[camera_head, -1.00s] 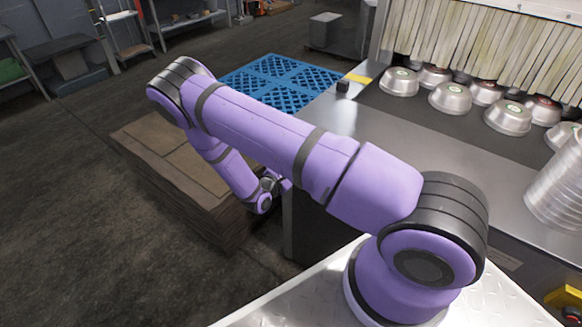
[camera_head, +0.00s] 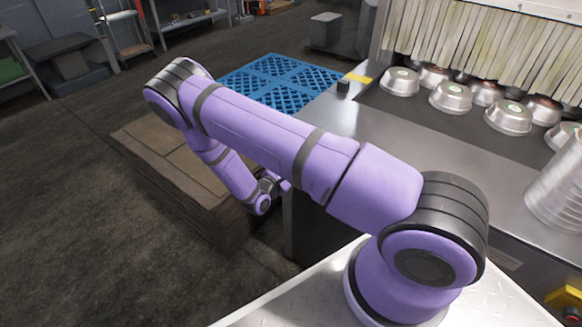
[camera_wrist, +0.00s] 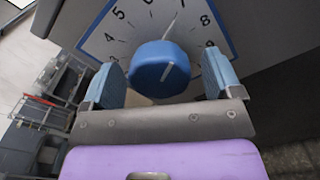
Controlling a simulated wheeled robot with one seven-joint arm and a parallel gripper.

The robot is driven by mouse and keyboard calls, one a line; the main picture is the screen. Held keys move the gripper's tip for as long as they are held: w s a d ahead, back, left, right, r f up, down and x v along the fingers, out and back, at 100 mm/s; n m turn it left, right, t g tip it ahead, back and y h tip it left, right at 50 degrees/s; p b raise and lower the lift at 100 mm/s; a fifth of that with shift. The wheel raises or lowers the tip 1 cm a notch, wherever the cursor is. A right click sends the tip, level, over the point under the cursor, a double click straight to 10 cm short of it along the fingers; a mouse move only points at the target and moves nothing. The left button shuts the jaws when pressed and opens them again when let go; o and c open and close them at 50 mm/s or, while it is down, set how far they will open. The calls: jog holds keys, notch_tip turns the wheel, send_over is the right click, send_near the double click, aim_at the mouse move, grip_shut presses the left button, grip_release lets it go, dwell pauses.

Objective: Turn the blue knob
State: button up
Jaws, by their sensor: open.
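The blue knob (camera_wrist: 160,69) is in the upper middle of the wrist view, with a pale pointer line on its face. It sits on a white dial plate (camera_wrist: 112,33) with black numbers and a blue border. My gripper (camera_wrist: 163,88) is open, with one light-blue finger on each side of the knob. Gaps show between the fingers and the knob, and I cannot tell how deep the fingers reach along it. In the head view the knob is not visible, and my gripper is hidden behind my arm and the machine's edge.
The metal machine table (camera_head: 400,130) carries several round metal pans (camera_head: 450,97) near a strip curtain (camera_head: 480,45). A stack of brown boards (camera_head: 165,165) stands close to my forearm. A blue pallet (camera_head: 275,78) lies on the floor behind. Open floor is at the left.

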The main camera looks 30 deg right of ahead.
jog(key=v, duration=1)
jog(key=shift+f, duration=0.1)
jog(key=s+d+r+m+g+y, duration=0.2)
jog(key=s+r+m+g+y, duration=0.25)
jog(key=r, duration=1.05)
jog(key=s+d+r+m+g+y, duration=0.1)
jog(key=r+m+g+y, duration=0.35)
jog(key=r, duration=1.15)
jog(key=s+r+m+t+y, duration=0.7)
jog(key=s+r, duration=1.2)
jog(key=s, duration=0.1)
jog(key=shift+a+r+t+y, duration=0.3)
jog(key=shift+a, duration=0.15)
jog(key=shift+c, duration=0.5)
